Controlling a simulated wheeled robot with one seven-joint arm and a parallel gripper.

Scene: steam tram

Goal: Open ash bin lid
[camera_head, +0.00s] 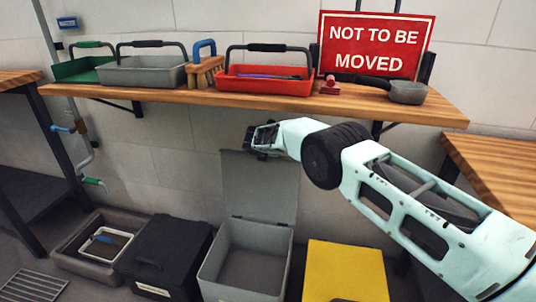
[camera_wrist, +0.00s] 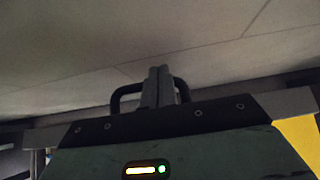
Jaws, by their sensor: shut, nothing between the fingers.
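A grey bin (camera_head: 215,258) stands on the floor at the bottom centre in the head view, taken as the ash bin; its label is too small to read. Its grey lid (camera_head: 260,188) stands upright at the back, and the bin's inside is open and looks empty. My gripper (camera_head: 262,138) is at the lid's top edge, under the shelf. In the wrist view, the fingers (camera_wrist: 158,72) are together with nothing between them. A dark loop (camera_wrist: 122,96) shows around and behind the fingers; I cannot tell whether it touches them.
A black lidded bin (camera_head: 165,250) stands left of the grey bin, a yellow one (camera_head: 345,270) right. A wooden shelf (camera_head: 180,98) above holds a red caddy (camera_head: 265,86), other caddies and a red sign (camera_head: 375,45). A grey tray (camera_head: 75,262) lies at the left.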

